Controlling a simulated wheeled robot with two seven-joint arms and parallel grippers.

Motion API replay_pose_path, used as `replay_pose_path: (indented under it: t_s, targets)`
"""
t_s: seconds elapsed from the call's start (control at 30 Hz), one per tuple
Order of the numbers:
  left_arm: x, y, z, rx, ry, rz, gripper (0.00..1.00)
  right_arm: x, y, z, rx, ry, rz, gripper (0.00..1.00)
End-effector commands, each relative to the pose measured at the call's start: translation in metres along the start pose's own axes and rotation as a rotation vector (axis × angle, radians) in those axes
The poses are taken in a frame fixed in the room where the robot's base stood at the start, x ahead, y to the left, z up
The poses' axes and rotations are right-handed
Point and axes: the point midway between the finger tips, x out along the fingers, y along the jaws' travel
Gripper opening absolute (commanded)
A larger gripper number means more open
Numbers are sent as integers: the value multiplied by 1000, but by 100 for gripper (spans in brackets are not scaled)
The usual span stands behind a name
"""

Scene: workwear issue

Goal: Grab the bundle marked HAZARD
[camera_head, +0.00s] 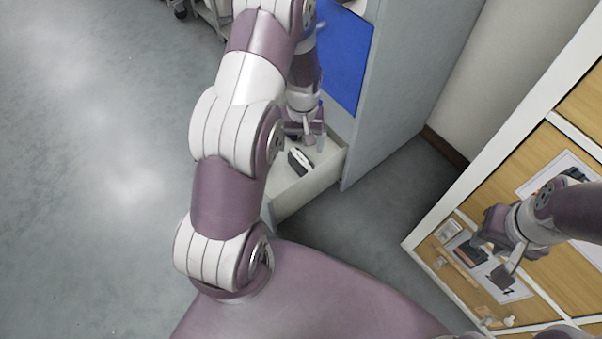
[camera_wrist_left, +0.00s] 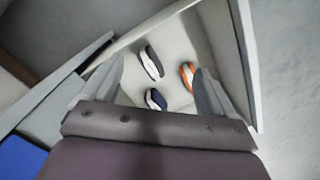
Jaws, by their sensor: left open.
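An open drawer (camera_head: 322,178) holds three small bundles, also seen in the left wrist view (camera_wrist_left: 212,25). One bundle is orange and white (camera_wrist_left: 187,76); two are dark and white, one farther (camera_wrist_left: 151,63) and one nearer (camera_wrist_left: 156,99). No marking is legible, so I cannot tell which is HAZARD. A dark and white bundle (camera_head: 300,160) shows in the head view; my arm hides part of the drawer. My left gripper (camera_head: 308,138) is open and empty above the drawer, its fingers (camera_wrist_left: 160,72) either side of the bundles. My right gripper (camera_head: 490,262) is open, away at the right.
The drawer is in a grey cabinet (camera_head: 395,90) with a blue panel (camera_head: 343,50). At right, a white-framed wooden surface (camera_head: 560,265) carries papers and small items under my right gripper. Grey floor (camera_head: 90,180) is clear at left. A wheeled cart (camera_head: 205,10) stands at the top.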

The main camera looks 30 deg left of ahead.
Motion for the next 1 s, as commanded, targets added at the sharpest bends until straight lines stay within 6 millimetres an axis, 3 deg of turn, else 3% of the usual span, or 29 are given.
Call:
replay_pose_path:
  t_s: [0.03, 0.1, 0.2, 0.3, 0.5, 0.77, 1.0]
  targets:
    - [45, -3, -25, -104, -6, 0, 87, 16, 0, 2, 0, 0, 0, 34]
    - [84, -6, -59, -278, 9, 8, 87, 23, 0, 3, 0, -1, 0, 34]
    - [112, -6, -96, -499, 46, 30, 87, 26, 0, 3, 0, -1, 0, 34]
    - [117, -4, -114, -633, 71, 49, 87, 28, 0, 3, 0, 0, 0, 34]
    - [165, -2, -121, -668, 76, 54, 87, 60, 0, 7, 0, -1, 0, 34]
    - [193, 0, -123, -666, 78, 54, 87, 77, 0, 9, 0, -1, 0, 34]
    - [237, 3, -124, -665, 77, 54, 87, 116, 0, 14, 0, -1, 0, 34]
